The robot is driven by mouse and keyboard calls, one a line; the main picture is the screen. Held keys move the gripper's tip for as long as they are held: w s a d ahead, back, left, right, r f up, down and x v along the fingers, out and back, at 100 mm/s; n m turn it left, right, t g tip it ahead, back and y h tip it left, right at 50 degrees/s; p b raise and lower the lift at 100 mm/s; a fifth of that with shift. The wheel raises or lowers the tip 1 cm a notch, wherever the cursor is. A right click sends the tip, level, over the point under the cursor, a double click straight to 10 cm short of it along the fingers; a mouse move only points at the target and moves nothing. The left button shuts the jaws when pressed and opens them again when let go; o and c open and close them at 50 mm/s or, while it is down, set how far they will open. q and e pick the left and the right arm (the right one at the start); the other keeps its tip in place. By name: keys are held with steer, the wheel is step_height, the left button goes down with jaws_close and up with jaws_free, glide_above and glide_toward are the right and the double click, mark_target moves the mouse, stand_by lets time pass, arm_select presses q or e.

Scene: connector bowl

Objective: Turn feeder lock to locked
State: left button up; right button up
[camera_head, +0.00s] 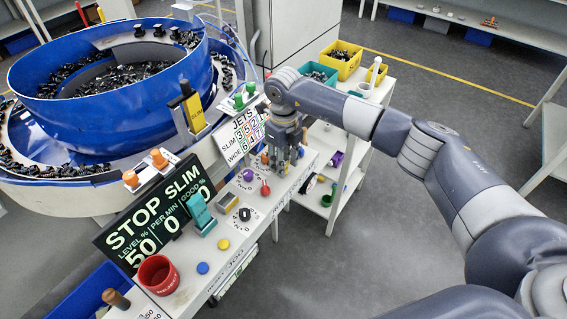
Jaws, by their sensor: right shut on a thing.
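My right gripper (284,158) reaches in from the right and points down at the far end of the white control console (225,262). It is shut on a small control there, taken to be the feeder lock; the fingers hide it, so its position cannot be read. A red knob (265,188) and a purple knob (248,175) stand just left of the gripper, apart from it. A black dial knob (244,214) is nearer. My left gripper is not in view.
A blue bowl feeder (110,85) full of black connectors fills the left. A STOP SLIM display (150,215), a teal part (201,212) and a red cup (158,275) stand along the console. A shelf cart (345,185) with yellow bins (341,62) stands behind the gripper.

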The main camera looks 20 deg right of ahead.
steer(key=m+b, duration=0.1)
steer(key=m, duration=0.3)
steer(key=shift+m, duration=0.3)
steer(key=shift+m+b, duration=0.3)
steer(key=shift+m, duration=1.2)
steer(key=o, duration=1.1)
steer(key=shift+c, duration=0.2)
steer(key=shift+r, duration=0.25)
step_height(320, 180, up, 12)
steer(key=shift+f, duration=0.15)
steer(key=shift+s+f, duration=0.1)
steer(key=shift+f, duration=0.05)
